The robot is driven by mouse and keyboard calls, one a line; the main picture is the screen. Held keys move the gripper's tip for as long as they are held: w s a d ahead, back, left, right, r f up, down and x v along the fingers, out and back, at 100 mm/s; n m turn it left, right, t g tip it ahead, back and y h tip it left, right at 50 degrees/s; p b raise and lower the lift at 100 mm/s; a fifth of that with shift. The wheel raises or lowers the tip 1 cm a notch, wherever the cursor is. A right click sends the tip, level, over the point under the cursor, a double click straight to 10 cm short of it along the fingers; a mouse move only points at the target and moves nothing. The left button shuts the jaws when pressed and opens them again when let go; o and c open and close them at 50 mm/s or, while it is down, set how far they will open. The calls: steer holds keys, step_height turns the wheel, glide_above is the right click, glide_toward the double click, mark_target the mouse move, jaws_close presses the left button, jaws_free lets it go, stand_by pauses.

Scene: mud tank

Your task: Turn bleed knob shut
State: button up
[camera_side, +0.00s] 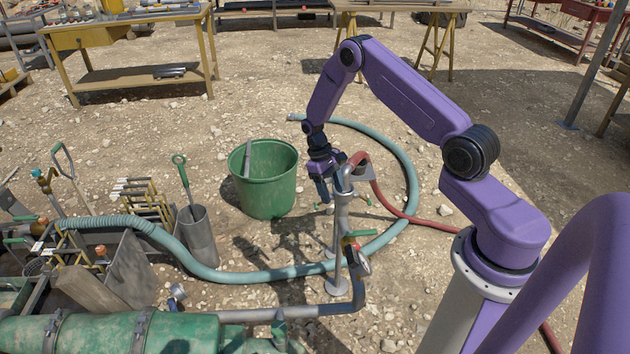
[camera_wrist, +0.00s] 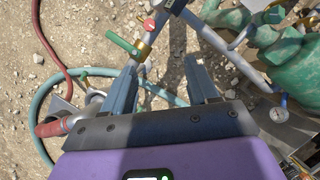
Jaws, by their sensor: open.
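A small red knob (camera_wrist: 149,24) sits on a grey pipe in the wrist view, beside a brass valve with a green lever (camera_wrist: 124,45). I take the red knob to be the bleed knob; its turn position cannot be read. In the side view the green lever (camera_side: 360,233) shows on the standing pipe, with a small red part just below it. My gripper (camera_side: 323,197) is beside the top of the standpipe, pointing down. In the wrist view my gripper (camera_wrist: 161,78) is open, its two fingers apart with nothing between them. The knob is beyond the fingertips, not touched.
A green bucket (camera_side: 268,190) stands left of my gripper. A green tank (camera_side: 170,332) and a pipe lie at the front. A gauge (camera_wrist: 278,114) is at right in the wrist view.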

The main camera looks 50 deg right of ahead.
steer(key=a+r+n+t, duration=0.1)
steer(key=a+r+n, duration=0.1)
steer(key=a+r, duration=0.6)
steer(key=shift+h, duration=0.4)
steer(key=shift+s+r, duration=0.1)
steer(key=s+a+r+n+t, duration=0.2)
steer(key=s+a+r+n, duration=0.4)
steer(key=s+a+r, duration=0.65)
steer(key=s+d+r+n, duration=0.1)
steer(key=s+r+n, duration=0.1)
steer(key=s, duration=0.6)
steer(key=s+r+n+t+y, duration=0.1)
steer(key=s+r, duration=0.3)
steer(key=s, duration=0.5)
steer(key=shift+d+n, duration=0.35)
steer(key=shift+n, duration=0.55)
